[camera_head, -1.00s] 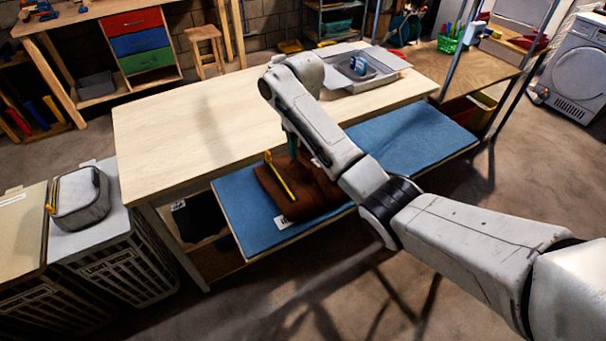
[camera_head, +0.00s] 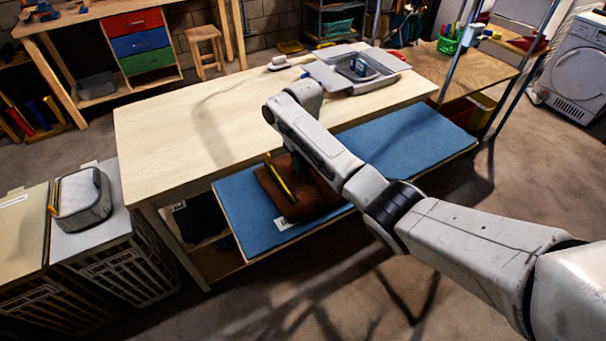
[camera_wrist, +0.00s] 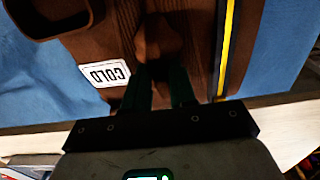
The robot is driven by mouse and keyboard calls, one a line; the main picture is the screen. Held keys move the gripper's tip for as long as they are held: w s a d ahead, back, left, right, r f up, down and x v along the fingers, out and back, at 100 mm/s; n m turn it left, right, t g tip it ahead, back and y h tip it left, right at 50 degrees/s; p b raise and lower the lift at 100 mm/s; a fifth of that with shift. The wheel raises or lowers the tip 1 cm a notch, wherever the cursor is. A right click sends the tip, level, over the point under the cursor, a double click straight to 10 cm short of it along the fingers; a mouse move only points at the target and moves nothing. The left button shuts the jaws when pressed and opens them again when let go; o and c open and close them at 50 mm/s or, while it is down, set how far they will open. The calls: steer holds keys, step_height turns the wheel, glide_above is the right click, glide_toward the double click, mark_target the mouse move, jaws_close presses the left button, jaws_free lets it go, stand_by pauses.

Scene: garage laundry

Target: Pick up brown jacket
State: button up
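The brown jacket (camera_head: 311,198) lies folded on the blue lower surface (camera_head: 245,205) of the wooden table. A yellow strip (camera_head: 279,180) runs across its left part. My gripper (camera_wrist: 160,80) points at the jacket from above, partly hidden behind my arm in the head view. In the wrist view, the jacket (camera_wrist: 195,30) fills the middle, and two dark green fingers stand a little apart at a raised brown fold. Whether they pinch the fold is too dark to tell. A white "COLD" label (camera_wrist: 104,74) lies beside the fingers.
The pale tabletop (camera_head: 180,130) overhangs the blue surface behind the jacket. A grey tray (camera_head: 325,73) stands at its back. Laundry bins (camera_head: 110,265) with a grey basket (camera_head: 82,200) stand at the left. Blue surface right of my arm is clear.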

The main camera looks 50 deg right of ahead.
jaws_close()
steer(key=shift+r, duration=0.1)
stand_by(0.8)
